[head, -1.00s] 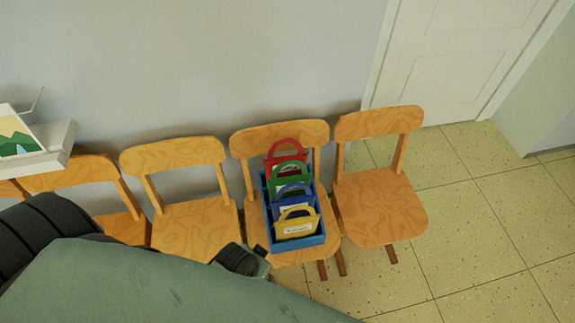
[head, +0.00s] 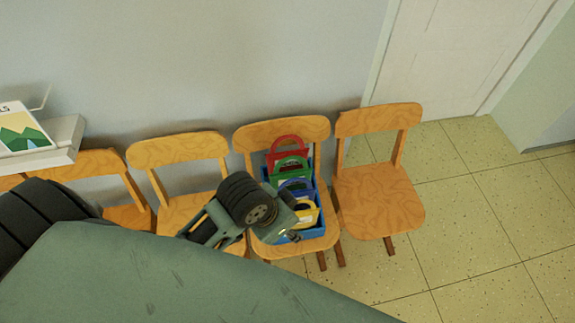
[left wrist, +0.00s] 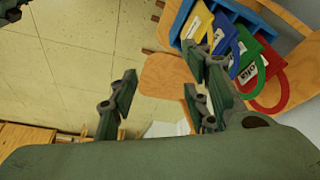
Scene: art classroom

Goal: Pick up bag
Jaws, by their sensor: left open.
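Several handled bags stand in a row in a blue crate (head: 318,229) on a wooden chair. From back to front they are a red bag (head: 287,152), a green bag (head: 290,172), a blue bag (head: 299,189) and a yellow bag (head: 309,213). My left gripper (head: 290,233) is at the crate's front left and partly hides the blue and yellow bags. In the left wrist view the left gripper (left wrist: 160,72) is open with nothing between its fingers. The bags show there at the upper right, beside one finger, with the yellow bag (left wrist: 200,22) nearest. My right gripper is not in view.
An empty wooden chair (head: 378,200) stands right of the crate's chair (head: 280,132), and more chairs line the wall to the left. A white ledge with a picture (head: 22,130) is at the far left. Tiled floor (head: 470,220) is clear at right.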

